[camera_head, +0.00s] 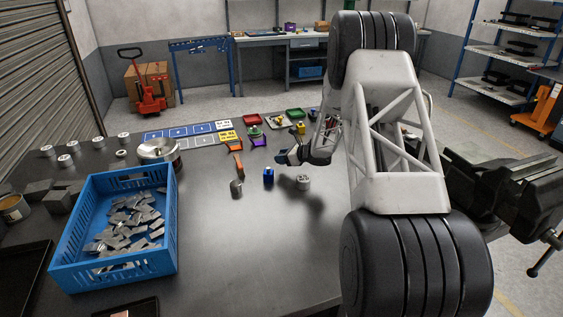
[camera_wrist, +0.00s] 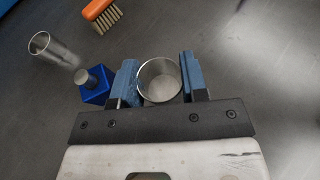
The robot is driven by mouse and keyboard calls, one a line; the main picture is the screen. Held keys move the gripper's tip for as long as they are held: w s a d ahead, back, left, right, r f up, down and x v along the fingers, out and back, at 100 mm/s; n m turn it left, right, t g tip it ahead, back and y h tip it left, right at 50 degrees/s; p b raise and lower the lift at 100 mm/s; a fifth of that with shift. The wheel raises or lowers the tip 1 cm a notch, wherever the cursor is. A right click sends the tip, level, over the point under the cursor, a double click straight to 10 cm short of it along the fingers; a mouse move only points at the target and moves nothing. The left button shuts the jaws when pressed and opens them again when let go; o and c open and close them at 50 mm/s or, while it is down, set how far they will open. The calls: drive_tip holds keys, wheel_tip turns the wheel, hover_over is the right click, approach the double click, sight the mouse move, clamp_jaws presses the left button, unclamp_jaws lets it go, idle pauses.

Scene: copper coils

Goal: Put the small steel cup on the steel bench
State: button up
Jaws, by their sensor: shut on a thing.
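In the wrist view, the small steel cup (camera_wrist: 160,80) is a round, open-topped metal cup. My gripper (camera_wrist: 158,84) has its two blue fingers closed on the cup's opposite sides. In the head view, my gripper (camera_head: 291,156) is over the middle of the steel bench (camera_head: 250,235), and the cup is mostly hidden there by the fingers. Whether the cup's base touches the bench cannot be told.
A blue block (camera_head: 268,175), a steel cylinder (camera_head: 236,188) and a grey round piece (camera_head: 303,183) stand close to my gripper. An orange brush (camera_head: 235,163) lies behind them. A blue crate (camera_head: 118,268) of metal pieces sits left. The front-middle bench is clear.

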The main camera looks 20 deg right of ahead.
sight(282, 167)
drive_tip(key=shift+w+d, duration=0.2)
drive_tip(key=shift+w, duration=0.85)
drive_tip(key=shift+f, duration=0.1)
drive_tip(key=shift+f, duration=1.75)
drive_tip(key=shift+f, duration=0.15)
drive_tip(key=o, duration=0.9)
drive_tip(key=shift+r, duration=0.2)
drive_tip(key=shift+v, duration=6.05)
drive_tip(key=shift+a, duration=0.1)
